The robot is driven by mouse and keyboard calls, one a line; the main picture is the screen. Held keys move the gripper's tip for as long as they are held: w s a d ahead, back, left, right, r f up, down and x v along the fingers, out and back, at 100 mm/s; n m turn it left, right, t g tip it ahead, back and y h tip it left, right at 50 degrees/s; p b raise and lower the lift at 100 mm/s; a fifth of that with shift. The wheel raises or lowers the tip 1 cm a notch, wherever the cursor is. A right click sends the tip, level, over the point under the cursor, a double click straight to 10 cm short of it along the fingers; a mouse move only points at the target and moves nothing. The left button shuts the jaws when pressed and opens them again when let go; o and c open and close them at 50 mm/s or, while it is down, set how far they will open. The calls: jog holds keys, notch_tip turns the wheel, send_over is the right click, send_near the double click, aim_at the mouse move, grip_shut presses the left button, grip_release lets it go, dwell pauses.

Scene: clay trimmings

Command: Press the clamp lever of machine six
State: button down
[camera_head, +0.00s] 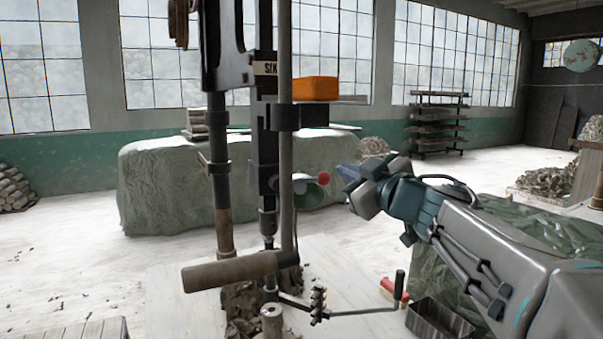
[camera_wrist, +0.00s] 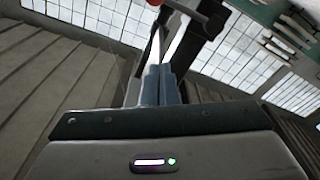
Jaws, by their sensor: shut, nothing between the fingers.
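Machine six, a dark upright press (camera_head: 262,130) with a "SIX" label (camera_head: 265,68), stands left of centre in the head view. A short lever with a red ball knob (camera_head: 324,178) sticks out from its right side and looks like the clamp lever. My gripper (camera_head: 342,172) comes in from the right, with its fingertips just right of the knob; a small gap seems to show. In the wrist view the shut fingers (camera_wrist: 158,72) hold nothing. A bit of red (camera_wrist: 155,2) shows at that view's top edge, beyond the fingertips, mostly cut off.
A brown cylindrical handle (camera_head: 230,271) juts forward below, and a crank handle (camera_head: 398,285) sits at lower right. An orange block (camera_head: 315,88) rests on a shelf above the knob. A covered heap (camera_head: 160,180) stands behind. A metal tray (camera_head: 440,318) lies under my arm.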

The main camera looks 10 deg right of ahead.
jog(key=p, duration=0.1)
send_near(326, 173)
jog(key=w+a+r, duration=0.4)
jog(key=a+r, duration=0.1)
jog(key=shift+w+d+f+b, duration=0.15)
jog(key=shift+w+f, duration=0.25)
jog(key=shift+f, duration=0.2)
jog(key=shift+w+d+f+b, duration=0.1)
jog(key=shift+w+d+f, duration=0.1)
jog(key=shift+w+f, duration=0.3)
jog(key=shift+w+d+f+b, duration=0.15)
jog(key=shift+w+f, duration=0.15)
jog(key=shift+f, duration=0.4)
jog(key=shift+d, duration=0.15)
